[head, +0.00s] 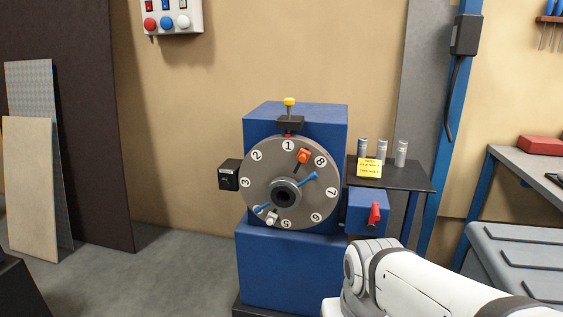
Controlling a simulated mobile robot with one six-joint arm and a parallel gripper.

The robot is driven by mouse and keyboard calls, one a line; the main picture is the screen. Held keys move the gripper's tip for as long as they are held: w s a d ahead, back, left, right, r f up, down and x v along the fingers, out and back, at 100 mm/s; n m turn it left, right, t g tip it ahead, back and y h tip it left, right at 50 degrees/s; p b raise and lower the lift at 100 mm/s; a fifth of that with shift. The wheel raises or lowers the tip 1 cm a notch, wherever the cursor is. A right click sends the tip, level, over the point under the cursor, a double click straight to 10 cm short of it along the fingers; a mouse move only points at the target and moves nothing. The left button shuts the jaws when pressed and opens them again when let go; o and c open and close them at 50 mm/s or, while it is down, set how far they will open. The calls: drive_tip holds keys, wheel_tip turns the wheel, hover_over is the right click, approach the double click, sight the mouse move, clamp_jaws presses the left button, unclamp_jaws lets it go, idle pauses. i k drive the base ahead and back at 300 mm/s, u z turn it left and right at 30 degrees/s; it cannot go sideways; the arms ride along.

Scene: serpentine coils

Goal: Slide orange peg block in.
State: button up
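The orange peg block (303,156) sits on the upper right of a grey numbered disc (256,180), between the numbers 1 and 8. A dark slot (294,172) runs from it toward the disc's hub (286,195). The block is at the outer end of this slot. A pale block (271,218) sits at the lower left, near the number 5. Blue pieces show at the right (309,178) and lower left (262,208) of the hub. My white arm comes in from the lower right, clear of the disc in the picture. My gripper is not visible.
The disc is on a blue machine (320,125) with a yellow-topped plunger (290,103) above. A red lever (374,213) on a blue box is at its right. A dark stand (405,177) holds grey cylinders and a yellow note (369,168).

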sight(304, 156)
drive_tip(key=z, duration=0.05)
drive_tip(key=i, duration=1)
drive_tip(key=u, duration=0.05)
